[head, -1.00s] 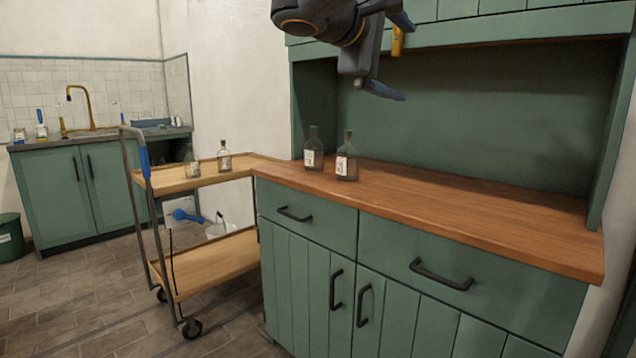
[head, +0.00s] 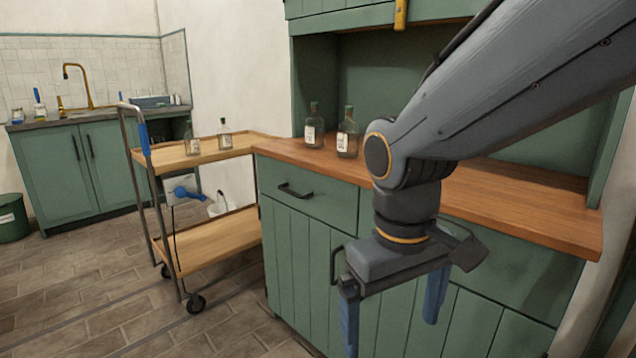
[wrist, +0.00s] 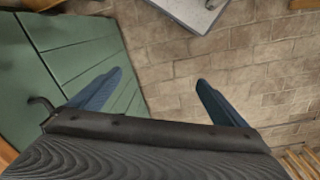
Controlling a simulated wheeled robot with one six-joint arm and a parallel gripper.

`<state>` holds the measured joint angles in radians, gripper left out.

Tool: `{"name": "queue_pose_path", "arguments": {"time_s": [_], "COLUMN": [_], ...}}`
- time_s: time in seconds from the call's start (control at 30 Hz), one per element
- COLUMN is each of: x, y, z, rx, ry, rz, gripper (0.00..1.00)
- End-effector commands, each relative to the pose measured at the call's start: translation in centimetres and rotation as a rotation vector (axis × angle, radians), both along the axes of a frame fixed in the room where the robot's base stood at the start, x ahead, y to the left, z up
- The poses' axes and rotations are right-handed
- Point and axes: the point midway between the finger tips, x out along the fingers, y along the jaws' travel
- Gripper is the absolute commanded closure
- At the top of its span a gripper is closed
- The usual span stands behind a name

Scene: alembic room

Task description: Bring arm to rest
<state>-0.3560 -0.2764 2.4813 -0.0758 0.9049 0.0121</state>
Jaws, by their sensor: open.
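My gripper (head: 392,310) hangs pointing down in front of the green cabinet (head: 300,240), in the right half of the head view. Its two blue fingers are wide apart with nothing between them. The wrist view shows the same open fingers (wrist: 152,92), with tiled floor between and beyond them and green cabinet doors at left. My arm reaches in from the upper right and hides part of the wooden counter (head: 530,200) and the right drawer front.
Two bottles (head: 314,125) (head: 347,132) stand on the counter left of my arm. Two more bottles (head: 192,138) (head: 225,134) stand on the wooden trolley (head: 205,155). A sink cabinet (head: 85,170) is at the far left. The tiled floor (head: 80,290) at front left is clear.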

Motion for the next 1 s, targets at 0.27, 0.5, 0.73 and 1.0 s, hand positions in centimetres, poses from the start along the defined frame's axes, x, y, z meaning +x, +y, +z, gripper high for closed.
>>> {"name": "queue_pose_path", "arguments": {"time_s": [0.27, 0.5, 0.73, 1.0], "x": [-3.2, -2.9, -2.8, -3.0], "y": [0.6, -0.9, -3.0, -6.3], "z": [-0.9, 1.3, 4.4, 7.9], "rx": [0.103, 0.092, 0.079, 0.066], "ry": [0.054, 0.051, 0.049, 0.047], "rz": [-0.126, -0.176, -0.250, -0.340], "gripper": [0.03, 0.03, 0.03, 0.03]}}
